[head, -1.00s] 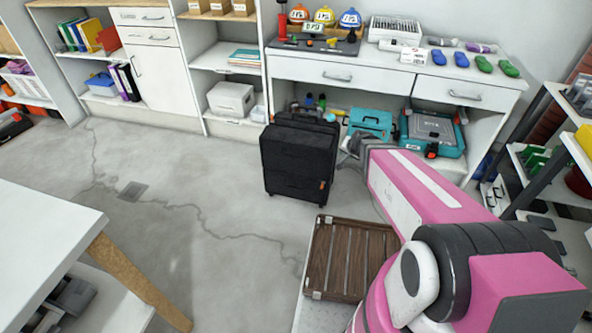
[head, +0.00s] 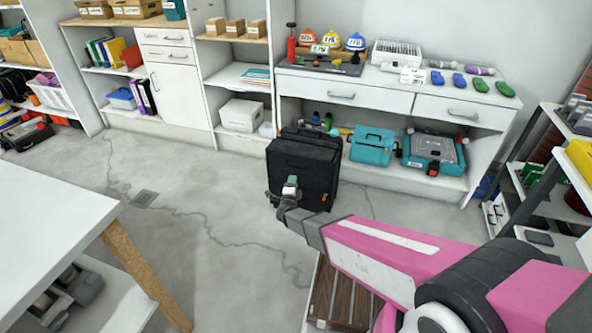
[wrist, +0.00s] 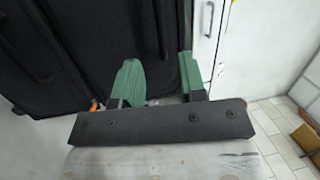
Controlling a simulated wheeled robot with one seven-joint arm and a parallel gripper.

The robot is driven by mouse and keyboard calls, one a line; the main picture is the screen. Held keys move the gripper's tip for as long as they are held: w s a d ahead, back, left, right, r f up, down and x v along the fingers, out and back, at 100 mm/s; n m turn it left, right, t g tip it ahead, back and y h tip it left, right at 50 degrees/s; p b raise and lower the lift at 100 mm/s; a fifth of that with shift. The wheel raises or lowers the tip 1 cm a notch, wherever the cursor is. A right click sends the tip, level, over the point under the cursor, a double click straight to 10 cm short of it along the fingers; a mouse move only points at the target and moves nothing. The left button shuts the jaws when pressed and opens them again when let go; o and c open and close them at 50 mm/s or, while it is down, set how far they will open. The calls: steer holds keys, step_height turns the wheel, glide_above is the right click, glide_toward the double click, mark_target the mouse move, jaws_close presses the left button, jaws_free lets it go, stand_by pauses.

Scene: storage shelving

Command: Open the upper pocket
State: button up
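A black suitcase (head: 310,158) stands upright on the floor in front of the workbench in the head view. Its dark front and seams also fill the upper left of the wrist view (wrist: 55,50). My gripper (head: 287,186) is in front of the lower left of the suitcase in the head view. In the wrist view its two green fingers (wrist: 158,76) are apart with nothing between them, close to the suitcase. I cannot tell whether they touch it. No upper pocket opening or zipper pull can be clearly made out. My gripper hides part of the suitcase front.
A white table (head: 50,215) stands at the left. A brown slatted case (head: 345,300) lies below my arm. A teal toolbox (head: 372,146) sits under the workbench, and a shelf rack (head: 540,180) is at the right. The floor left of the suitcase is clear.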

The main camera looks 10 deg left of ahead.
mark_target(296, 167)
steer(key=shift+m+h, duration=0.3)
steer(key=shift+m, duration=0.2)
steer(key=w, duration=0.3)
steer(key=w+r, duration=0.1)
steer(key=w, duration=0.2)
steer(key=w+a, duration=0.1)
steer(key=w, duration=0.2)
steer(key=shift+w+r, duration=0.25)
jaws_close()
